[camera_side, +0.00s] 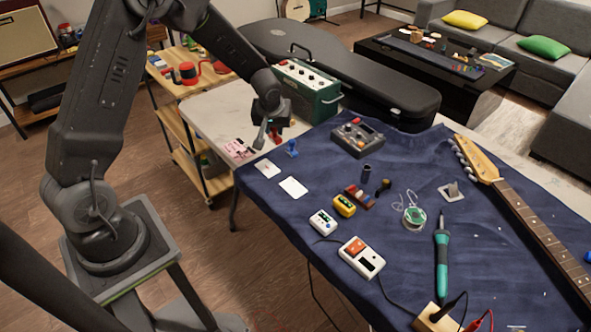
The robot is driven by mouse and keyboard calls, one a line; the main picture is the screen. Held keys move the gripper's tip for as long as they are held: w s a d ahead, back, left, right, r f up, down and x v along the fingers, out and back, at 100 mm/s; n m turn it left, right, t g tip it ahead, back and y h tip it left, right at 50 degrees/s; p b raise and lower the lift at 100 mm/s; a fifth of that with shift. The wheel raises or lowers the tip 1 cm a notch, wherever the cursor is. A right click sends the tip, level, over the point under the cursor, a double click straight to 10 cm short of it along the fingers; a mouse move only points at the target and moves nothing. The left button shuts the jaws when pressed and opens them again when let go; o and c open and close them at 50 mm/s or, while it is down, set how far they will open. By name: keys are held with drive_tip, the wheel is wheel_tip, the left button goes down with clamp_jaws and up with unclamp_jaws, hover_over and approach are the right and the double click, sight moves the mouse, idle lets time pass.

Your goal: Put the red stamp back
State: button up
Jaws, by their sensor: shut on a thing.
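My gripper (268,137) is at the far left corner of the work table, just above the surface. It is shut on the red stamp (277,133), which shows only in part beside the fingers. Whether the stamp touches the surface below is hard to tell. A blue stamp-like piece (291,149) stands just right of and nearer than my gripper.
White cards (293,188) and a pink printed sheet (237,149) lie near the gripper. A green amplifier (318,97) stands behind it, with a grey pedal box (357,138) to the right.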

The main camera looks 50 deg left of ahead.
drive_tip(key=w+d+f, duration=0.2)
drive_tip(key=d, duration=0.1)
drive_tip(key=w+d+f, duration=0.1)
drive_tip(key=w+d, duration=0.1)
drive_tip(key=d, duration=0.2)
drive_tip(key=w+d+f, duration=0.2)
drive_tip(key=w+d, duration=0.1)
drive_tip(key=shift+w+d+f, duration=0.1)
drive_tip(key=shift+d+f, duration=0.25)
drive_tip(key=shift+d, duration=0.05)
drive_tip(key=shift+f, duration=1.95)
drive_tip(key=shift+f, duration=0.1)
drive_tip(key=o, duration=0.8)
